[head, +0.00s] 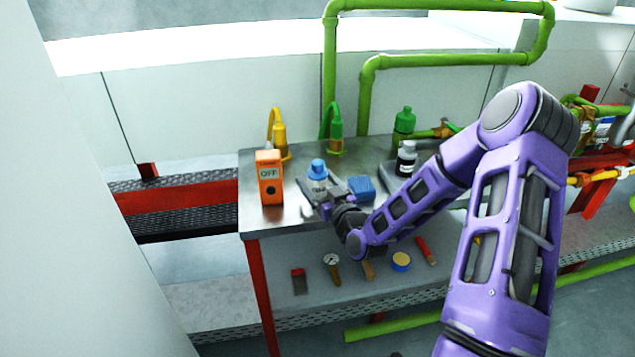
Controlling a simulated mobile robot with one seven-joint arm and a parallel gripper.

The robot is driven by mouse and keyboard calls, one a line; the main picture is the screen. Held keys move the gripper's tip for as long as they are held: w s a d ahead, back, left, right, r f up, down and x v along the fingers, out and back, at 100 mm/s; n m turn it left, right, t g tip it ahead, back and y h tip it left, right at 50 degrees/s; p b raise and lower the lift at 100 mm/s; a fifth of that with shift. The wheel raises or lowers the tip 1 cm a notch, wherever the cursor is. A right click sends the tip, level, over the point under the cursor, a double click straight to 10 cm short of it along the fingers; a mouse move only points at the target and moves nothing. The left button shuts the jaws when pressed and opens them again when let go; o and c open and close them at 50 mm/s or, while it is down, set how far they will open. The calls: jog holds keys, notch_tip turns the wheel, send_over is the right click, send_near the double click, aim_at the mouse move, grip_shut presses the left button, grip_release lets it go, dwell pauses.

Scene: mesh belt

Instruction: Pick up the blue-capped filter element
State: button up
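The blue-capped filter element (318,171) stands upright on the steel table (262,222) in the head view, just right of an orange box. It has a blue cap and a pale body with a label. My gripper (320,187) is at the element, with dark fingers showing to its left and right. The lower part of the element is hidden behind the gripper. I cannot tell whether the fingers touch it or have closed on it.
An orange box marked OFF (269,178) stands close on the left. Green pipes (330,65) rise behind. A lower shelf (315,293) holds small tools.

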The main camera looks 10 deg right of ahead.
grip_shut()
